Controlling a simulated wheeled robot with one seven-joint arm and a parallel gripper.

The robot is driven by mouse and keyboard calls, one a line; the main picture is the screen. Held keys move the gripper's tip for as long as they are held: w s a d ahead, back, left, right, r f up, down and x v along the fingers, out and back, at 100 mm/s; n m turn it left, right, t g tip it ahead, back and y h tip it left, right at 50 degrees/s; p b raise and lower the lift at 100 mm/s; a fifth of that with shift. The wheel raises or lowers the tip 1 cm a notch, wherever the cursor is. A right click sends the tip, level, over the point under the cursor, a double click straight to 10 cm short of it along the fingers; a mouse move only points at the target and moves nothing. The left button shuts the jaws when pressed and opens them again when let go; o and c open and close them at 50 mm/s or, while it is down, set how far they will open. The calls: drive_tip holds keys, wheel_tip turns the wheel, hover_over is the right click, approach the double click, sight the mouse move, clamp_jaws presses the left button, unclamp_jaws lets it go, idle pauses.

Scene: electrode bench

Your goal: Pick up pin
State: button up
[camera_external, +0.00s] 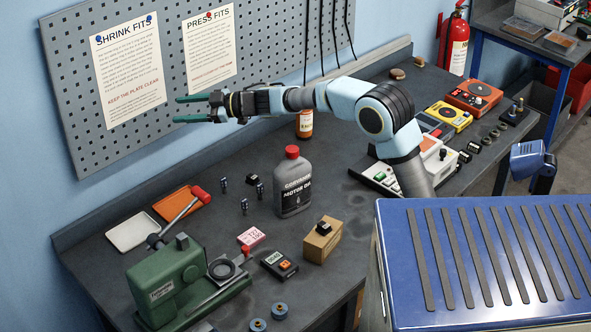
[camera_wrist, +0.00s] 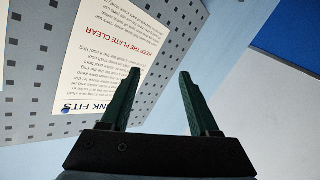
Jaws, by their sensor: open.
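Three small dark upright pieces stand on the dark bench left of the oil bottle: one at the left (camera_external: 223,184), one in front (camera_external: 244,206) and one nearer the bottle (camera_external: 260,191). They look like pins, but they are too small to tell for sure, and I cannot tell which one is the pin. My gripper (camera_external: 177,109) is raised well above the bench, in front of the pegboard, pointing left. Its two green fingers are apart with nothing between them. In the wrist view the open fingers (camera_wrist: 160,75) face the pegboard and wall; no pin shows there.
A grey motor oil bottle (camera_external: 292,187) with a red cap stands near the small pieces. A green press (camera_external: 168,282), an orange tray (camera_external: 180,204), a white tray (camera_external: 132,231), a meter (camera_external: 279,265) and a cardboard box (camera_external: 322,243) surround them. The pegboard (camera_external: 262,50) rises behind.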

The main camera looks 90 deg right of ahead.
drive_tip(key=s+d+f+n+g+y, duration=0.35)
drive_tip(key=s+d+f+y, duration=0.2)
drive_tip(key=s+f, duration=0.4)
drive_tip(key=s+d+f+n+g+y, duration=0.2)
drive_tip(key=s+d+f+g+y, duration=0.2)
drive_tip(key=s+f+y, duration=0.5)
drive_tip(key=h, duration=0.4)
approach(244, 201)
drive_tip(key=x, duration=0.2)
drive_tip(key=p+x, duration=0.1)
drive_tip(key=x, duration=0.1)
drive_tip(key=shift+w+d+f, duration=0.1)
drive_tip(key=shift+d+f, duration=0.15)
drive_tip(key=p+x, duration=0.2)
drive_tip(key=x, duration=0.3)
drive_tip(key=shift+a+p, duration=0.3)
drive_tip(key=shift+p, duration=0.1)
drive_tip(key=shift+w+a+f, duration=0.2)
drive_tip(key=shift+f, duration=0.2)
clamp_jaws()
